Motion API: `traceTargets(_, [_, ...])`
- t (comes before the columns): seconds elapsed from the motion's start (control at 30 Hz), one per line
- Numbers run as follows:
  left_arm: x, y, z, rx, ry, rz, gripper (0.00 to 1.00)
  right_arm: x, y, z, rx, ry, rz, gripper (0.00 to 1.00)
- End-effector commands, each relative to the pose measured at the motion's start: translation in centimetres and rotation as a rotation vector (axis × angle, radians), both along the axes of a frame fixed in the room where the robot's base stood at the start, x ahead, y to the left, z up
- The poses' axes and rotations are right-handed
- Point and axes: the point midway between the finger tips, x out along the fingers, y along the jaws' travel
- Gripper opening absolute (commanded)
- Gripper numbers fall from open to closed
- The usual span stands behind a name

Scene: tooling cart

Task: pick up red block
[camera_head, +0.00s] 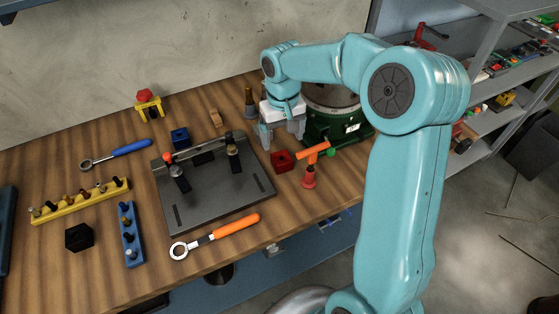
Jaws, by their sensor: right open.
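The red block (283,161) lies on the wooden bench, just right of the grey fixture plate. It looks like a small cube with a dark recess in its top. My right gripper (284,142) points down just above and behind the red block. Its grey fingers are apart, and nothing shows between them. I cannot tell the exact height of the fingertips over the bench. My left gripper does not show.
The grey fixture plate (215,194) with clamps is left of the block. A green machine (346,128) stands behind right, and a red-orange T-handled tool (310,171) stands close on the right. An orange-handled wrench (236,228) lies in front. Shelves (500,100) stand far right.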

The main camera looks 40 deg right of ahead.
Motion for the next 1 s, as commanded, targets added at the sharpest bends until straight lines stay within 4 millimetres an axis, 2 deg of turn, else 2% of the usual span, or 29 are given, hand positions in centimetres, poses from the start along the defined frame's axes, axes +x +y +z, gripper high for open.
traceTargets(0.1, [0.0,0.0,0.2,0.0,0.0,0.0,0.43,-0.1,0.1,-2.4,0.001,0.004,0.0,0.83])
traceTargets(0.37, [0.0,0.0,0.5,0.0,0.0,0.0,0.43,0.1,0.1,-4.6,0.001,0.004,0.001,0.83])
traceTargets(0.6, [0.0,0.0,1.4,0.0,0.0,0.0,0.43,0.5,0.1,-8.4,0.002,0.003,0.0,0.83])
traceTargets(0.7, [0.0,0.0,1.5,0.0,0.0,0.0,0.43,0.6,0.1,-9.1,0.002,0.0,0.0,0.83])
traceTargets(0.9, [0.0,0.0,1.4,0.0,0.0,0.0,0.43,0.6,0.1,-9.2,0.002,-0.001,0.0,0.83])
traceTargets(0.93, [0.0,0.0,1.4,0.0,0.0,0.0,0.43,0.6,0.1,-9.2,0.002,-0.001,0.001,0.8])
traceTargets(1.0, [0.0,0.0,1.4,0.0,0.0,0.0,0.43,0.6,0.1,-9.2,0.002,-0.001,0.001,0.57])
